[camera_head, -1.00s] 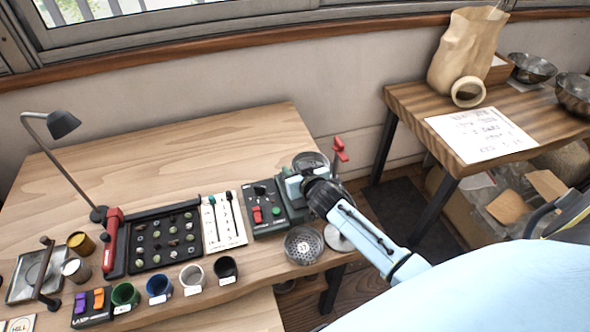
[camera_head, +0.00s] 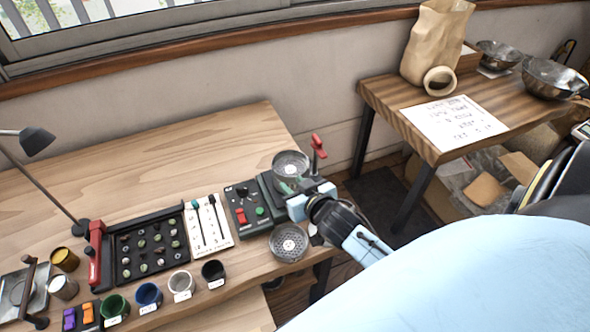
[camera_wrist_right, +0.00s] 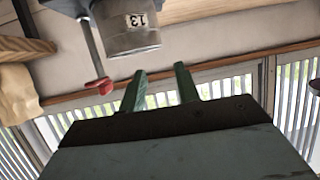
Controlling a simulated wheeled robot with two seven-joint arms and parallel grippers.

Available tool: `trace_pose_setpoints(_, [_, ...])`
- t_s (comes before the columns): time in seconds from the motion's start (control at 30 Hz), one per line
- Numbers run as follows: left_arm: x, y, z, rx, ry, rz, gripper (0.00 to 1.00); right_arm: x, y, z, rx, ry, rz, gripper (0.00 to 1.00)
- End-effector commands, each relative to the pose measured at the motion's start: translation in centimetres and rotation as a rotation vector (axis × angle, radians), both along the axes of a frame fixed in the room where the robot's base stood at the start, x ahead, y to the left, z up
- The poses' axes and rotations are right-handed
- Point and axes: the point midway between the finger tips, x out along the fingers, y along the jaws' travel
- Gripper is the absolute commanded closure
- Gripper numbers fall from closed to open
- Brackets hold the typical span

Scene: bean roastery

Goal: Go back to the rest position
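My right gripper (camera_head: 288,206) is beside the small roaster (camera_head: 246,208) at the right end of the long wooden table. In the right wrist view its two green fingers (camera_wrist_right: 162,84) stand apart with nothing between them, so it is open and empty. A metal drum marked 13 (camera_wrist_right: 130,28) and a red-tipped lever (camera_wrist_right: 99,87) show beyond the fingers in that view. In the head view the fingertips are small and partly hidden by the gripper body. My left gripper is in neither view.
A perforated round tray (camera_head: 289,242) lies close below the right gripper. A red lever (camera_head: 318,146) stands just behind it. Several cups, a bean tray (camera_head: 118,270) and a lamp (camera_head: 36,141) are to the left. A side table (camera_head: 385,95) holds a paper bag (camera_head: 432,45) and bowls.

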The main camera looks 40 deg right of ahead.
Motion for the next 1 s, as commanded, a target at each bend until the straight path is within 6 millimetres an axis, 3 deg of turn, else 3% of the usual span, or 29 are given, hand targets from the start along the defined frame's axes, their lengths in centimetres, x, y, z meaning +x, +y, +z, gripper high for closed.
trace_pose_setpoints(0.67, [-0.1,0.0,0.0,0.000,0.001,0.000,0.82,-0.8,0.3,-0.1,-0.004,0.033,-0.005,0.68])
trace_pose_setpoints(0.77, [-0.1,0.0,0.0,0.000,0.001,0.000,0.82,-2.6,1.0,-0.4,-0.014,0.123,-0.013,0.68])
trace_pose_setpoints(1.0, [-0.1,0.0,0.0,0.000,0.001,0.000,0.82,-10.4,4.1,-1.0,-0.037,0.473,0.042,0.68])
